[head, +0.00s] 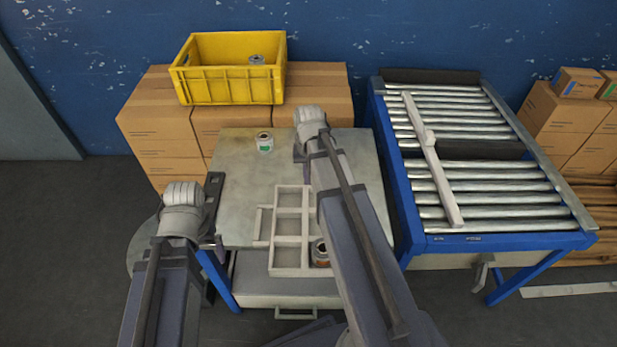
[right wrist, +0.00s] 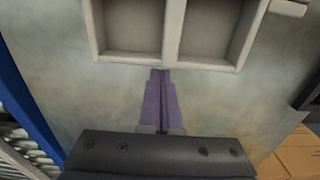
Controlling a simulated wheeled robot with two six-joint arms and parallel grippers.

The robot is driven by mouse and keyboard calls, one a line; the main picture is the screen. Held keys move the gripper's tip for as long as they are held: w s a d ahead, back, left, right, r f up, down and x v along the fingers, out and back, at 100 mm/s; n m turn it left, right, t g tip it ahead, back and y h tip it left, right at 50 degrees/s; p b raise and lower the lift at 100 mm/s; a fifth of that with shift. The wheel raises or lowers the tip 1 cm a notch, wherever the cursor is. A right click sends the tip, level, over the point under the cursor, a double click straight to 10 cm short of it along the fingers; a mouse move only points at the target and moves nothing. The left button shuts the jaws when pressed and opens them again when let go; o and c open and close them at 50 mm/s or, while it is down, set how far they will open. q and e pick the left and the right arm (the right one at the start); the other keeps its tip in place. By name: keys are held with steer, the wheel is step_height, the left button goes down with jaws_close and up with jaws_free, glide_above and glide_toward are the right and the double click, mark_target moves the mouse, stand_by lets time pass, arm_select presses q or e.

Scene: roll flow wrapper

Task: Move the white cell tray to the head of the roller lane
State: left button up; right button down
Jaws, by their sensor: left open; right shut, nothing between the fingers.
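The white cell tray (head: 288,239) lies on the grey worktable near its front edge, partly hidden by my right arm. A can with a brownish label (head: 320,254) shows at its lower right; the arm crosses close to it. In the right wrist view the tray's rim (right wrist: 165,60) and two empty cells fill the top. My right gripper (right wrist: 160,73) is shut and empty, its tips close to that rim; I cannot tell whether they touch. My left gripper (head: 214,214) is open and empty, left of the tray. The roller lane (head: 487,190) stands right of the table.
A pale bar (head: 431,160) lies lengthwise over the rollers. A green-labelled can (head: 264,143) stands at the back of the worktable (head: 240,190). A yellow crate (head: 230,86) with a can sits on cardboard boxes (head: 160,130) behind. A gap separates table and lane.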

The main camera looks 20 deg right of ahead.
step_height(320, 180, up, 9)
steer(key=p, duration=0.8)
steer(key=shift+r+p, duration=0.15)
steer(key=shift+p, duration=0.2)
